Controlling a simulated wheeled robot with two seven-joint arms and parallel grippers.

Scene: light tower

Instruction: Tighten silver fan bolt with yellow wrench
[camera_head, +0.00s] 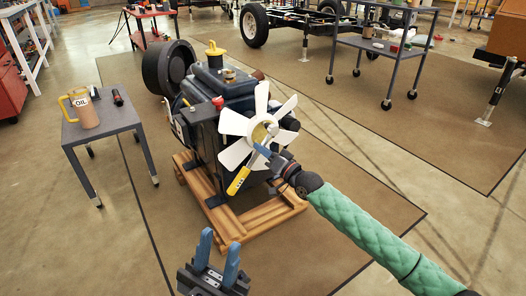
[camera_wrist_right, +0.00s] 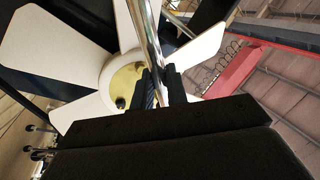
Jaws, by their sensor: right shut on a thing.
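The white fan (camera_head: 237,124) with a yellowish hub (camera_head: 259,132) is on the front of the dark engine. My right gripper (camera_head: 266,156) is in front of the fan and shut on the yellow wrench (camera_head: 238,181), whose yellow handle hangs down to the left. In the right wrist view the wrench's silver shaft (camera_wrist_right: 149,35) runs upward from between the fingers (camera_wrist_right: 158,88). The hub (camera_wrist_right: 125,82) is just behind, with a small dark bolt head (camera_wrist_right: 121,102). I cannot tell whether the wrench touches a bolt. My left gripper (camera_head: 218,246) is open and empty, low in front of the pallet.
The engine (camera_head: 207,130) stands on a wooden pallet (camera_head: 262,216). A grey side table (camera_head: 102,124) at the left holds an oil jug (camera_head: 82,108) and small items. A grey cart (camera_head: 380,55) stands at the back right. The floor right of the pallet is clear.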

